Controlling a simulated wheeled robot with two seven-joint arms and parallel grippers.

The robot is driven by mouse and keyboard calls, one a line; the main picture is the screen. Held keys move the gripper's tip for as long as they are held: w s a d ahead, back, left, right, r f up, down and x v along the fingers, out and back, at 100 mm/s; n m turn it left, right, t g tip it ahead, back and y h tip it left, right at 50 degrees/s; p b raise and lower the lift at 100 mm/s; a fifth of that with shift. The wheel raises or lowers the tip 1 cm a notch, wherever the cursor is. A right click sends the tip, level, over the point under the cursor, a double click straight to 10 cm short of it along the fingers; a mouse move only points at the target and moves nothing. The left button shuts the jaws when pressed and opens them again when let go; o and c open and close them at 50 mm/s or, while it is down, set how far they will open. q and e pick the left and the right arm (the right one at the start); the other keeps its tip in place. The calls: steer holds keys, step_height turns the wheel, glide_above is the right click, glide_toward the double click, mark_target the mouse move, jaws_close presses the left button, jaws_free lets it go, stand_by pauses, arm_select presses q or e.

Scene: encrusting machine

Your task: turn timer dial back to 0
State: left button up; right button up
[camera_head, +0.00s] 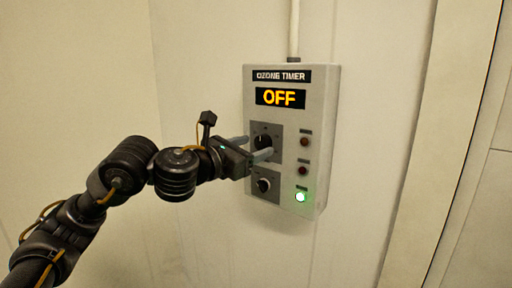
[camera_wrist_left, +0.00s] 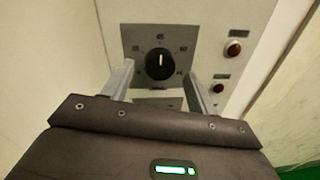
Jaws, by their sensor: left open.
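The ozone timer box (camera_head: 320,130) is a light grey panel on the wall in the head view. Its display (camera_head: 281,97) reads OFF. The timer dial (camera_head: 262,142) is a black knob on a dark square plate, partly hidden by my gripper in the head view. In the left wrist view the dial (camera_wrist_left: 159,66) shows whole, with its white pointer mark pointing up. My left gripper (camera_head: 250,147) is open, its two grey fingers reaching toward the panel on either side of the dial. In the left wrist view the fingertips (camera_wrist_left: 158,76) stand apart from the knob. My right gripper is not in view.
A second smaller knob (camera_head: 263,185) sits below the dial. Two dark red lamps (camera_head: 304,141) and a lit green lamp (camera_head: 300,197) line the panel's right side. A conduit (camera_head: 294,30) rises from the box top. A wall trim strip (camera_head: 420,150) stands to the right.

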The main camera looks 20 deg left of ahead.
arm_select(q)
steer(key=shift+x, duration=0.75)
steer(key=shift+c, duration=0.5)
